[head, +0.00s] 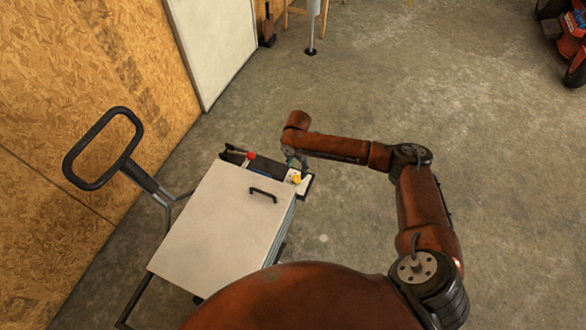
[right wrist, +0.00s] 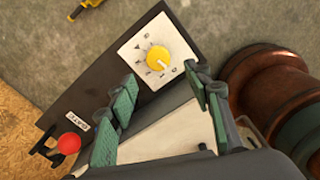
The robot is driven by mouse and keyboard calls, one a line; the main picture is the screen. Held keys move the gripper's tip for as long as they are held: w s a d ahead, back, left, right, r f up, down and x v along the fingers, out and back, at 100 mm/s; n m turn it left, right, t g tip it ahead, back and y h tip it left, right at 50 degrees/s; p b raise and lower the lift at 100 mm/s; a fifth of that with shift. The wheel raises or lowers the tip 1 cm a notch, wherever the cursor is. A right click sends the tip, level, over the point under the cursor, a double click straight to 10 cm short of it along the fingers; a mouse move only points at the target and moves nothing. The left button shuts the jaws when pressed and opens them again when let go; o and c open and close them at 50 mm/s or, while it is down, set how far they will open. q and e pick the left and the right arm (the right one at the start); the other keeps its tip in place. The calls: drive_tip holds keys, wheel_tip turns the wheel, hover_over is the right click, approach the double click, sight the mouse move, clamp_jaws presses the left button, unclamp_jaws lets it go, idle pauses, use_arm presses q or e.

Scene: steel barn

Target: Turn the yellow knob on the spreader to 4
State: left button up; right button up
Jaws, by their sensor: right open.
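The yellow knob (right wrist: 158,60) sits on a white dial plate (right wrist: 180,48) with dark marks around it. The plate is on the dark control panel of the spreader. A pale line on the knob seems to point to the lower right, but the marks are too small to read surely. The knob also shows in the head view (head: 296,180) at the panel's right end. My right gripper (right wrist: 167,100) is open, its green finger pads apart and empty. The knob appears just beyond the fingertips, untouched as far as I can tell. My left gripper is out of view.
The spreader's white lid (head: 215,225) has a black handle (head: 263,194). A red ball-topped lever (right wrist: 68,143) stands at the panel's other end. A black push-handle loop (head: 104,148) rises on the left near the wooden wall (head: 50,110).

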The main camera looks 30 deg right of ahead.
sight(296, 178)
drive_tip(key=shift+w+a+f, duration=0.1)
drive_tip(key=shift+w+f, duration=0.1)
drive_tip(key=shift+w, duration=0.05)
drive_tip(key=shift+a+f, duration=0.1)
drive_tip(key=shift+f, duration=0.3)
drive_tip(key=f, duration=0.1)
drive_tip(key=f+b, duration=0.1)
drive_tip(key=f, duration=0.3)
drive_tip(key=shift+s+d+b, duration=0.1)
drive_tip(key=shift+d+b, duration=0.2)
drive_tip(key=shift+b, duration=0.1)
drive_tip(key=shift+f, duration=0.7)
drive_tip(key=c, duration=1.1)
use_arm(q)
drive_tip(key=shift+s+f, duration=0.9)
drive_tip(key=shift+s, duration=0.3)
use_arm(e)
drive_tip(key=shift+c, duration=0.2)
